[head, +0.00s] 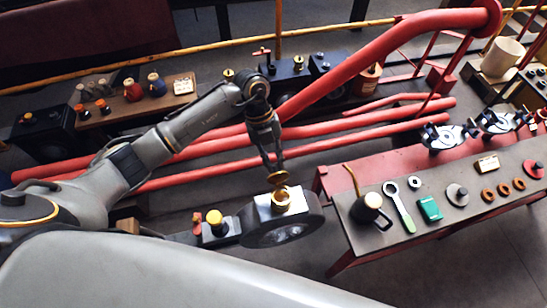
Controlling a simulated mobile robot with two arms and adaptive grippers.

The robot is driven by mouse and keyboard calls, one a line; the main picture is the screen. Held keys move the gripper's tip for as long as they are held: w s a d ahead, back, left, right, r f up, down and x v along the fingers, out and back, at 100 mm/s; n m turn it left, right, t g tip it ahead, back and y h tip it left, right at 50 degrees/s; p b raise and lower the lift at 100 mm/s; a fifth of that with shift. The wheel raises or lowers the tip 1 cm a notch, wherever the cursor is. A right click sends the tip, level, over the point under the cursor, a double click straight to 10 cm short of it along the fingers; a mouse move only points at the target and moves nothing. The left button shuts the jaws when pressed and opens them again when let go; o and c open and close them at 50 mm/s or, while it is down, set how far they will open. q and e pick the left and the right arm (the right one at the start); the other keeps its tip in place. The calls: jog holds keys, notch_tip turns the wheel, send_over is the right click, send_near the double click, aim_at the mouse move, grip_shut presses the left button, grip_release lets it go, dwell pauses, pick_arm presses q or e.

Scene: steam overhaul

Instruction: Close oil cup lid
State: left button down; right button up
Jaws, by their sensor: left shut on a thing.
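The brass oil cup (281,202) stands on a pale block on top of a dark round housing, just below the middle of the view. Its brass lid (278,179) shows as a small disc above the cup's mouth, raised and apart from the rim at the front. Whether its hinge side touches the cup is too small to tell. My left gripper (274,168) reaches down from above, with its fingertips shut at the lid's upper edge. The fingertips partly cover the lid. My right gripper is not in view.
Red pipes (330,142) run behind the cup. A yellow-capped fitting (215,220) stands left of it.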

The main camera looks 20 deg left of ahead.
aim_at(278, 172)
pick_arm(q)
jog(key=shift+s+d+r+t+y+p, duration=0.4)
jog(key=shift+s+t+y, duration=0.2)
jog(key=shift+t, duration=0.2)
jog(key=shift+s+d+t+y, duration=0.4)
jog(key=shift+s+t, duration=0.1)
jog(key=shift+t, duration=0.3)
jog(key=shift+s+d+f+t+y+b, duration=0.1)
jog(key=shift+s+d+t+y+b, duration=0.1)
jog(key=shift+s+t+y+b, duration=0.15)
jog(key=shift+s+d+f+m+t+y+p, duration=0.25)
jog(key=shift+s+d+f+t+y+p, duration=0.65)
jog(key=shift+t, duration=0.9)
jog(key=shift+s+d+f+m+t+y+p, duration=0.2)
jog(key=shift+s+d+f+t+y+p, duration=0.3)
jog(key=shift+s+t+y, duration=0.85)
jog(key=shift+s+d+f+m+t+y+p, duration=0.25)
jog(key=shift+s+d+f+t+y+p, duration=0.7)
jog(key=shift+t, duration=1.35)
jog(key=shift+w+a+r+y, duration=0.15)
jog(key=shift+w+a+y, duration=0.1)
jog(key=shift+a, duration=0.15)
